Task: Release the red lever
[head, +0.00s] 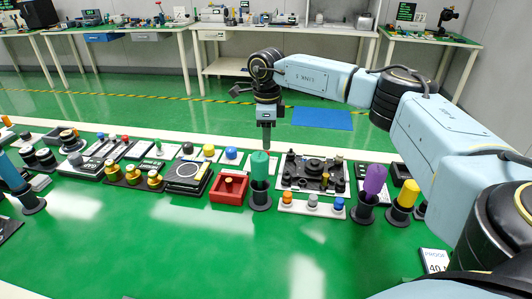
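I cannot make out a red lever in the head view. A row of upright coloured handles on black round bases stands on the green table: a teal one (260,165), a purple one (375,180) and a yellow one (407,194). My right gripper (266,140) points straight down just behind and above the teal handle. Its fingers are small and partly covered by that handle, so I cannot tell whether they are open or shut, or whether they touch anything. My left gripper is not in view.
A red tray (229,190) with a small knob sits left of the teal handle. A black panel of knobs (312,172) lies to its right. Several button and dial modules fill the left. A blue handle (10,172) stands at the left edge. The front of the table (190,250) is clear.

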